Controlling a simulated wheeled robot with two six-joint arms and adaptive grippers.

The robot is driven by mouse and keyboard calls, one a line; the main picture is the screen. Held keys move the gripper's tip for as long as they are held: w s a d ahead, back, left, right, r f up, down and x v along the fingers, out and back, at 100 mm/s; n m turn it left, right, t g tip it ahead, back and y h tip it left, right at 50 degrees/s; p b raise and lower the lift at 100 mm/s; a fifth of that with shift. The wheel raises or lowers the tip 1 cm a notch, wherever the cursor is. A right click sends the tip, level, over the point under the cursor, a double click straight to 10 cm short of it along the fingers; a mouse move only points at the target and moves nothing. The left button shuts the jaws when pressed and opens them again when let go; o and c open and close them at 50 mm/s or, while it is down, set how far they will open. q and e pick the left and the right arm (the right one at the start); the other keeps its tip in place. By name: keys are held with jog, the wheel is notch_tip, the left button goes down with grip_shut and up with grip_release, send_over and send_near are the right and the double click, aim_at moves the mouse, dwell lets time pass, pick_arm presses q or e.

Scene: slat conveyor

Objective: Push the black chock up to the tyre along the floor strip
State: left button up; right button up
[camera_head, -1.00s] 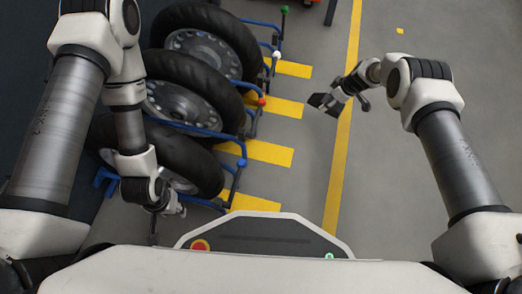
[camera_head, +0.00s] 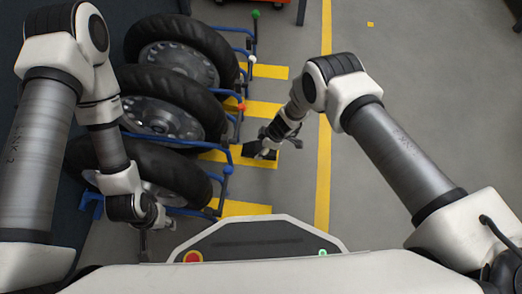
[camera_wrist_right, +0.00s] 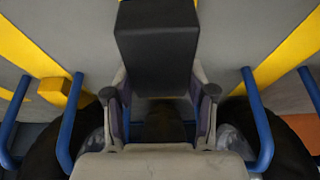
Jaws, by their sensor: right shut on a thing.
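The black chock (camera_wrist_right: 158,45) is a dark block in the right wrist view, between the fingers of my right gripper (camera_wrist_right: 160,100), which is shut on it. In the head view my right gripper (camera_head: 268,144) holds the chock (camera_head: 258,152) over a yellow floor strip (camera_head: 218,156). Whether the chock touches the floor is unclear. Three black tyres with grey hubs, near (camera_head: 150,172), middle (camera_head: 160,115) and far (camera_head: 180,52), stand to the left, apart from the chock. My left gripper (camera_head: 147,232) hangs by the near tyre; its jaws are too small to judge.
Blue rails (camera_head: 180,142) with coloured knobs run between and beside the tyres; blue bars (camera_wrist_right: 262,120) also flank my right gripper. A long yellow line (camera_head: 323,150) runs to the right, with open floor beyond.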

notch_tip(320, 180, down, 4)
jog(key=b, duration=0.3)
jog(key=shift+b, duration=0.4)
jog(key=shift+r, duration=0.25)
jog(key=shift+f, duration=0.15)
jog(key=o, duration=1.3)
jog(key=shift+o, duration=0.2)
jog(key=shift+r+p, duration=0.35)
jog(key=shift+p, duration=0.1)
jog(key=p+v, duration=0.9)
jog(key=v, duration=0.2)
jog(key=shift+s+d+r, duration=0.1)
jog(key=shift+r, duration=0.2)
jog(key=shift+d, duration=0.1)
